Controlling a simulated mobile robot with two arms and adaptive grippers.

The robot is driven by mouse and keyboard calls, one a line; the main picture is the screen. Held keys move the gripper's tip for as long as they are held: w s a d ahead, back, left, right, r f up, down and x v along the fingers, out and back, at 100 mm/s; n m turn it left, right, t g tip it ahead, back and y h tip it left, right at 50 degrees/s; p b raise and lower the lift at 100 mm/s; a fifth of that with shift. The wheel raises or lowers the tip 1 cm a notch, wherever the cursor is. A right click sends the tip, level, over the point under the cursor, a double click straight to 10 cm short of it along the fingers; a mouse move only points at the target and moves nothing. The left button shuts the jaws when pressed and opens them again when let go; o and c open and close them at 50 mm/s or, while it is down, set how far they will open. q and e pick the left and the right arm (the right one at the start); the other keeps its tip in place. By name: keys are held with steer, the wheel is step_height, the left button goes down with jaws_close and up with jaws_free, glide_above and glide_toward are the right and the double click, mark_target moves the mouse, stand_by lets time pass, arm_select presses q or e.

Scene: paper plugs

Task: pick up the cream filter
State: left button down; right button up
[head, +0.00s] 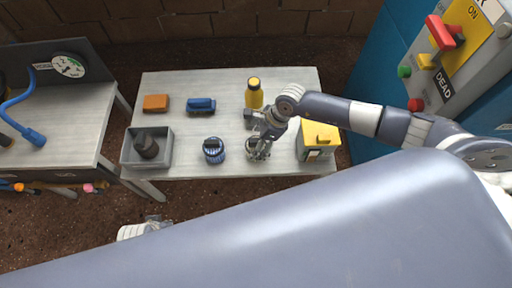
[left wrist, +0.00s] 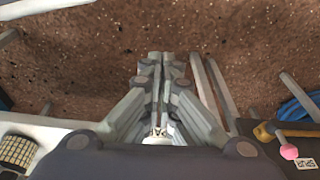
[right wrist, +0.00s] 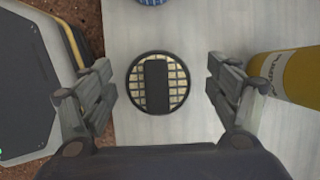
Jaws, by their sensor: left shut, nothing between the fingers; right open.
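The cream filter (right wrist: 176,98) is round, with a cream grid top, a dark rim and a dark bar handle. It stands on the grey table between the spread fingers of my right gripper (right wrist: 160,76), with a gap on both sides. In the head view the filter (head: 257,154) is partly hidden by my right gripper (head: 259,143), which hangs over it, open and empty. My left gripper (left wrist: 160,62) is shut and empty over the brown floor; in the head view (head: 155,221) it is off the table's front edge.
A blue filter (head: 214,151) stands left of the cream one. A yellow bottle (head: 254,97) is behind, and a yellow-roofed box (head: 319,137) is close on the right. A grey bin (head: 131,151) holds a dark part. An orange block (head: 156,103) and blue brush (head: 201,105) lie behind.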

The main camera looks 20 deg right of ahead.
mark_target(251, 147)
steer(key=x, duration=0.2)
steer(key=shift+s+a+f, duration=0.15)
steer(key=shift+a+f, duration=0.05)
steer(key=shift+f, duration=0.15)
steer(key=shift+a+f+b, duration=0.2)
steer(key=shift+f+b, duration=0.15)
steer(key=shift+f, duration=0.1)
arm_select(q)
step_height(251, 147, up, 3)
steer(key=shift+w+r, duration=0.1)
arm_select(e)
steer(key=shift+c, duration=0.2)
steer(key=c, duration=1.1)
steer(key=shift+r, duration=0.1)
steer(key=shift+c, duration=0.2)
